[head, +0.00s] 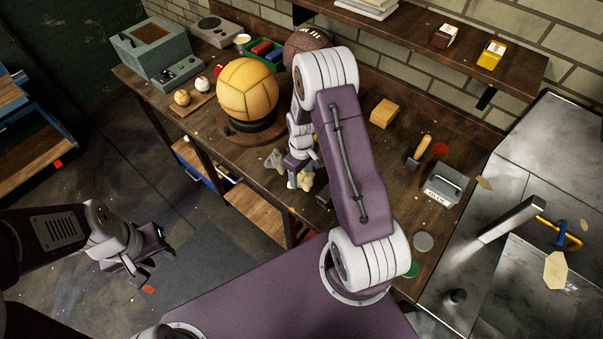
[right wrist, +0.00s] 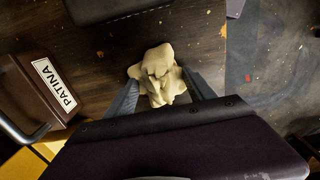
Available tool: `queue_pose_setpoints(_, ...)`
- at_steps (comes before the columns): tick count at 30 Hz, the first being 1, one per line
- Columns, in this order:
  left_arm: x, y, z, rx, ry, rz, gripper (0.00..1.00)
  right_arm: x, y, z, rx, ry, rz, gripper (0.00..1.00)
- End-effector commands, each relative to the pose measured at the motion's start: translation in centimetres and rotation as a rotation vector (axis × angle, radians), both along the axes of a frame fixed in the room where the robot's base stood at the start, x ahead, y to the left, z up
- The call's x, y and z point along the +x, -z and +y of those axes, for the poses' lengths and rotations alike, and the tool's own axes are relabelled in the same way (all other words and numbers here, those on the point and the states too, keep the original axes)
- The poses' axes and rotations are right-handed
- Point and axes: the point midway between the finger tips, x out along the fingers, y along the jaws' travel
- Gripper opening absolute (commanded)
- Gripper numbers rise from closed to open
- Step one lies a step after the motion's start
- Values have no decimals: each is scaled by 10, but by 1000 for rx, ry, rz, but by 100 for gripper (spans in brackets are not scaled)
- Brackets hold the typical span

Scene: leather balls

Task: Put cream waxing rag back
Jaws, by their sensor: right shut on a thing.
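The cream waxing rag (right wrist: 158,72) is a crumpled, pale cloth between the two fingers of my right gripper (right wrist: 163,92) in the right wrist view. My right gripper (head: 300,178) is shut on it, at the front edge of the wooden workbench in the head view. The rag (head: 304,181) shows below the fingers there; whether it touches the bench I cannot tell.
On the workbench (head: 340,140) stand a yellow ball (head: 247,88) on a round stand, a brown football (head: 307,42), a wooden block (head: 383,112) and a labelled case (head: 444,184). The PATINA box (right wrist: 40,92) is left in the wrist view. A metal counter (head: 530,130) adjoins at right.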

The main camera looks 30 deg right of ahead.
Motion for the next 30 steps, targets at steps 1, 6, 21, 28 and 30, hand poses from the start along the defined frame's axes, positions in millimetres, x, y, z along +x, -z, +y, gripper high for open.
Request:
queue_pose_setpoints(1, 0, 0, 0, 0, 0, 0, 36, 0, 0, 0, 0, 0, 0, 30)
queue_pose_setpoints(6, 0, 4, 0, 0, 0, 0, 36, 0, 5, 0, 0, 0, 1, 30)
queue_pose_setpoints(21, 0, 1, 0, 0, 0, 0, 36, 0, -6, 0, 0, 0, -2, 84)
queue_pose_setpoints(28, 0, 7, 0, 0, 0, 0, 36, 2, -59, 0, -1, 0, -7, 84)
queue_pose_setpoints(30, 0, 8, 0, 0, 0, 0, 36, 1, -77, 0, -1, 0, -7, 84)
